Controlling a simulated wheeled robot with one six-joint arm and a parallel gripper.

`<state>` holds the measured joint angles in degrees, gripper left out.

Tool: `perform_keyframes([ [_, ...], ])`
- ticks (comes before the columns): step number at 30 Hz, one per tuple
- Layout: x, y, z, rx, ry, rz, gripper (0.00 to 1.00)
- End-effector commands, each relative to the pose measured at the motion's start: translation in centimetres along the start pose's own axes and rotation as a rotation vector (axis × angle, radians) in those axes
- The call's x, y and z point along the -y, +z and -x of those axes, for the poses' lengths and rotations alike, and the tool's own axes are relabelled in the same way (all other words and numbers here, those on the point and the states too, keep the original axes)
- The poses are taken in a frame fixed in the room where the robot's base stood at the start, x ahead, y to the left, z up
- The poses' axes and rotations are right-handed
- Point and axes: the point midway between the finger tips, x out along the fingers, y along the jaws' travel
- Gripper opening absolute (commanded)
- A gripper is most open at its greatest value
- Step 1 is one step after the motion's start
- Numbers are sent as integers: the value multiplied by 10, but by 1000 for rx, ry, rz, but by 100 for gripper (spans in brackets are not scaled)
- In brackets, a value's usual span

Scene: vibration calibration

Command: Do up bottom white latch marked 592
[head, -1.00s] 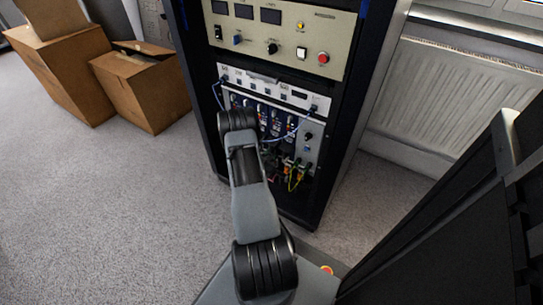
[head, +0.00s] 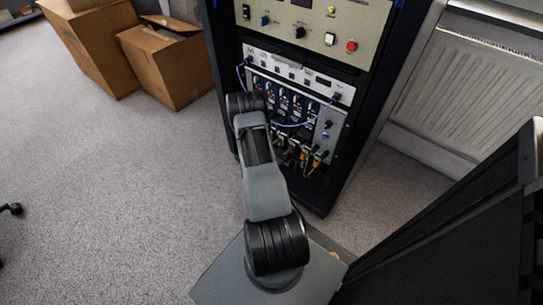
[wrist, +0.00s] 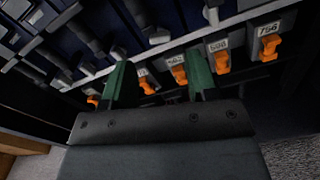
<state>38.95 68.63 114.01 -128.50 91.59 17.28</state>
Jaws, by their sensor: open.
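In the wrist view my gripper (wrist: 156,56) is open, its two green fingers pointing at the bottom row of the rack unit. Nothing is seen between them but the row behind. An orange latch (wrist: 180,74) lies between the fingers, nearer the right one; its small white label (wrist: 178,61) reads like 562 or 592, too blurred to be sure. Another orange latch (wrist: 147,84) is nearer the left finger. I cannot tell whether the fingers touch anything. I see no clearly white latch. In the head view my arm hides the gripper in front of the rack unit (head: 338,92).
Orange latches marked 598 (wrist: 221,62) and 756 (wrist: 269,48) stand to the right. Blue and yellow-green cables (head: 311,163) hang at the unit's front. Cardboard boxes (head: 170,68) are at left, a radiator (head: 465,90) at right.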

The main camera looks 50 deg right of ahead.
Motion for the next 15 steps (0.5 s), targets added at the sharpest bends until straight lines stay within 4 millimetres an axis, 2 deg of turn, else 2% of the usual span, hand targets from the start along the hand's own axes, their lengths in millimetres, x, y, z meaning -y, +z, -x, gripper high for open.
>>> perform_keyframes([
  [1,-2,3,12,-3,5,4,53],
  [6,-2,2,45,-3,5,4,53],
  [15,-1,1,81,-1,3,2,53],
])
